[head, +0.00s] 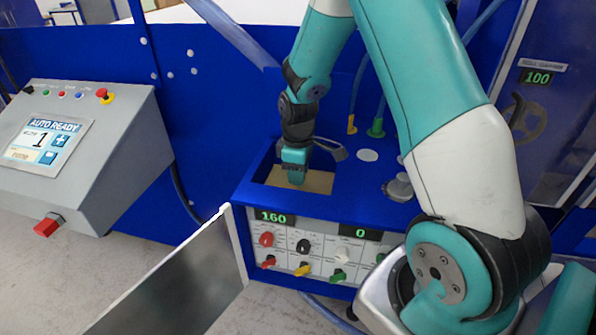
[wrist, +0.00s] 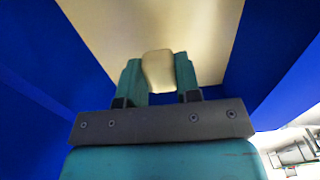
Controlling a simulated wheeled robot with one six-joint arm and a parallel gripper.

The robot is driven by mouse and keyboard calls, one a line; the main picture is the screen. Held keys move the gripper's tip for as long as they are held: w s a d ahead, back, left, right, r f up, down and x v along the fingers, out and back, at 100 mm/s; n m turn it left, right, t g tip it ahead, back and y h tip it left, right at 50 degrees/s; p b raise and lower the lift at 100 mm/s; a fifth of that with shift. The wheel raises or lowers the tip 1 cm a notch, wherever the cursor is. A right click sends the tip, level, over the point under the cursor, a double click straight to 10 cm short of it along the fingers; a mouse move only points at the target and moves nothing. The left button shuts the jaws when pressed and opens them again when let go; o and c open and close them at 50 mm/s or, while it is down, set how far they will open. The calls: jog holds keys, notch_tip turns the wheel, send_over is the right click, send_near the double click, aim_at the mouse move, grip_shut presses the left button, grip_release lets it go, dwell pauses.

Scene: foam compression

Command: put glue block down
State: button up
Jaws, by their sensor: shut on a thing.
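My gripper (head: 295,180) reaches down into the rectangular opening in the blue machine top. In the wrist view, its two teal fingers (wrist: 159,75) are shut on a small cream glue block (wrist: 158,70), which sits between the fingertips. Beyond the block is a tan floor surface (wrist: 110,25) inside the blue-walled recess; the same tan surface shows in the head view (head: 318,181). I cannot tell whether the block touches this surface. In the head view the block is hidden by the gripper.
Blue walls (wrist: 270,45) flank the gripper closely. The machine front carries displays and coloured knobs (head: 303,246). A metal knob (head: 398,188) stands right of the opening. A grey control box (head: 90,150) with an "AUTO READY" screen is at left. A metal panel (head: 185,280) stands in front.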

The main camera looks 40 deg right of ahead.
jog(key=shift+f+b, duration=0.35)
jog(key=shift+f, duration=0.25)
jog(key=o, duration=0.9)
jog(key=shift+r, duration=0.1)
